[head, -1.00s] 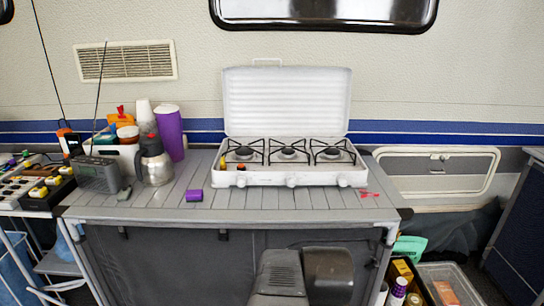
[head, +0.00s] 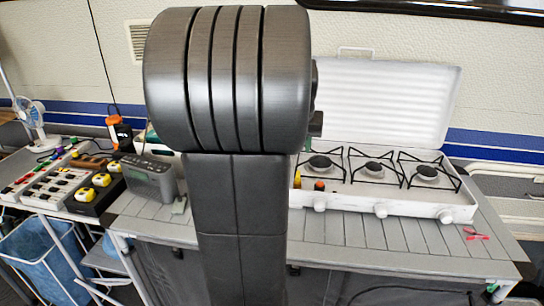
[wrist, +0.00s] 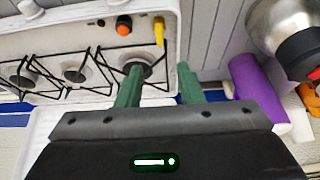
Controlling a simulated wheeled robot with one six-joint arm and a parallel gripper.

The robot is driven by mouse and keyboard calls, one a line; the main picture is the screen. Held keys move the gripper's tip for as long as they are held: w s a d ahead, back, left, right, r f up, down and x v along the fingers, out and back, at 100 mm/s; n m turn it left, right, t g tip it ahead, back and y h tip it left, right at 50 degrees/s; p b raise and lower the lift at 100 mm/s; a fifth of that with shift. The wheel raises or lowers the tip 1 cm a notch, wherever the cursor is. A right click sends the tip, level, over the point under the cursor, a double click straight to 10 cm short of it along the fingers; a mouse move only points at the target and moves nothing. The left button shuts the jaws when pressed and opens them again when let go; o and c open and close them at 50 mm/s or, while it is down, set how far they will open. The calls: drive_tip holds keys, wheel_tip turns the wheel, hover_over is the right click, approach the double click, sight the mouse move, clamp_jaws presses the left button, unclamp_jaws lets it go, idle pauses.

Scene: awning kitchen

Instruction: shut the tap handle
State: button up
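A small yellow handle (head: 298,180), which I take as the tap handle, stands at the left end of the white gas stove (head: 345,193). It also shows in the wrist view (wrist: 159,30) as a yellow bar, beside a black and orange knob (wrist: 124,25). I cannot tell whether the tap is open or shut. My gripper (wrist: 160,70) has two green fingers spread apart with nothing between them. The yellow handle appears beyond the gap between the fingertips, apart from them. In the head view my arm hides the gripper.
The stove's wire pot supports (head: 375,165) and raised white lid (head: 390,95) are close to the gripper. A grey radio (head: 150,178) stands at the left.

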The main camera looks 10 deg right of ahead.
drive_tip(key=b+x, duration=0.1)
drive_tip(key=x, duration=1.2)
drive_tip(key=shift+w+d+f, duration=0.15)
drive_tip(key=shift+w+f, duration=0.05)
clamp_jaws()
